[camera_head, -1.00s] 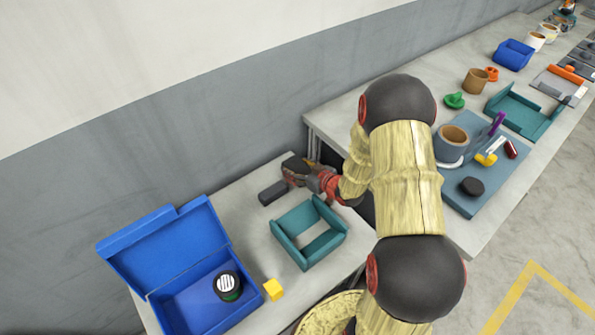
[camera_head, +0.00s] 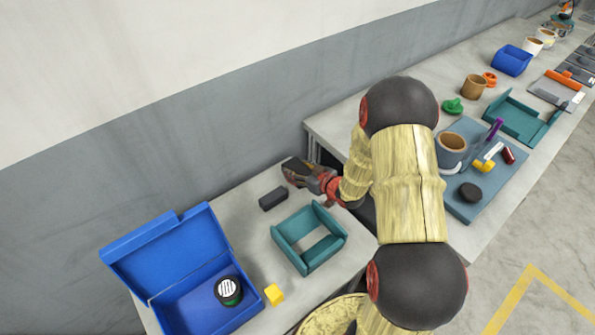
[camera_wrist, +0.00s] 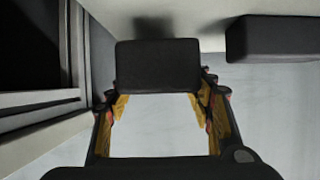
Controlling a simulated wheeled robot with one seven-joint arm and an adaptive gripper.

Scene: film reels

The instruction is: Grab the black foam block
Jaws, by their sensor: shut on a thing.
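My gripper (camera_head: 297,174) is over the back right of the near table. In the wrist view, my gripper's fingers (camera_wrist: 160,108) are shut on a black block (camera_wrist: 157,66) at their tips. In the head view the held block is a dark shape, partly hidden by the fingers. A second black block (camera_head: 273,199) lies on the table, left of my gripper and apart from it. It also shows at the upper right of the wrist view (camera_wrist: 270,38). Which of the two is foam cannot be told.
A teal open tray (camera_head: 338,238) stands in front of my gripper. A blue open box (camera_head: 152,238) holds a dark round jar (camera_head: 229,290). The grey wall is close behind, and a second, crowded table (camera_head: 325,127) stands to the right.

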